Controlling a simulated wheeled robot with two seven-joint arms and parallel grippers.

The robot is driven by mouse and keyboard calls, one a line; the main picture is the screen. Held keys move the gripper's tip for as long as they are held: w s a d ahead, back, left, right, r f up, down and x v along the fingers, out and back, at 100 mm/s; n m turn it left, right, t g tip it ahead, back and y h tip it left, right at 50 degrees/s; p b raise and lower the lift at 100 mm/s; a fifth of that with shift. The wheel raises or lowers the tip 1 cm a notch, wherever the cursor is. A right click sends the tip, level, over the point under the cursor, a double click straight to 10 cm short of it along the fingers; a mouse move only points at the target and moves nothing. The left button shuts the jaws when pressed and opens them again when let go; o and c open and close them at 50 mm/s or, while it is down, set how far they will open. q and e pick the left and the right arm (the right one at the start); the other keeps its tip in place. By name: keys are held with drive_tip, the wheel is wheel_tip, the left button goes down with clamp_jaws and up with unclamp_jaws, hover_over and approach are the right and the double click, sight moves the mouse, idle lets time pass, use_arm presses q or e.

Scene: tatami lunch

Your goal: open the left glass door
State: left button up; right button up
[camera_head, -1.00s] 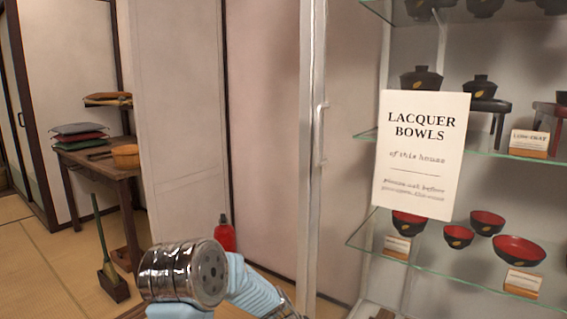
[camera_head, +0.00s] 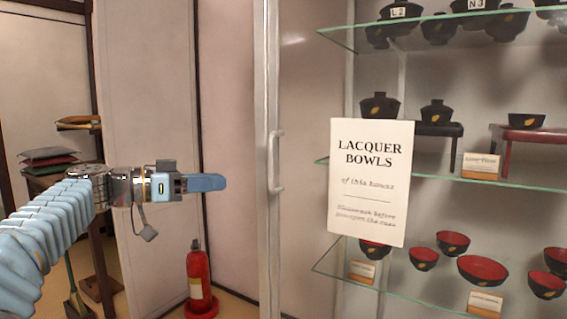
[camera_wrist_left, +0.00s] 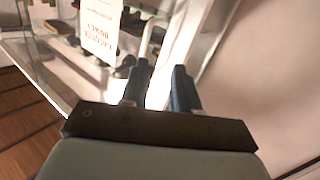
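The glass cabinet's left side has a pale upright door frame (camera_head: 265,220) with a vertical bar handle (camera_head: 277,162). The clear pane is hard to make out, and I cannot tell whether the door stands ajar. My left gripper (camera_head: 222,183) is left of the handle, at about its height, pointing right and apart from it. In the left wrist view my left gripper (camera_wrist_left: 160,78) shows two blue fingers spread with an empty gap. A pale bar that looks like the handle (camera_wrist_left: 149,40) shows beyond the fingertips. My right gripper is not in view.
A "Lacquer Bowls" sign (camera_head: 370,182) hangs in front of glass shelves (camera_head: 340,262) holding several black and red bowls (camera_head: 483,270). A red fire extinguisher (camera_head: 199,278) stands on the floor below my left gripper. A wooden table with cushions (camera_head: 48,156) is at the left.

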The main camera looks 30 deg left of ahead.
use_arm(q)
wheel_tip(320, 180, up, 4)
drive_tip(key=s+f+m, duration=0.1)
drive_tip(key=s+m, duration=0.1)
drive_tip(key=p, duration=0.3)
hover_over(271, 186)
drive_tip(key=shift+w+a+r+h, duration=0.15)
drive_tip(key=shift+w+r+h, duration=0.05)
drive_tip(key=shift+w+h, duration=0.1)
clamp_jaws()
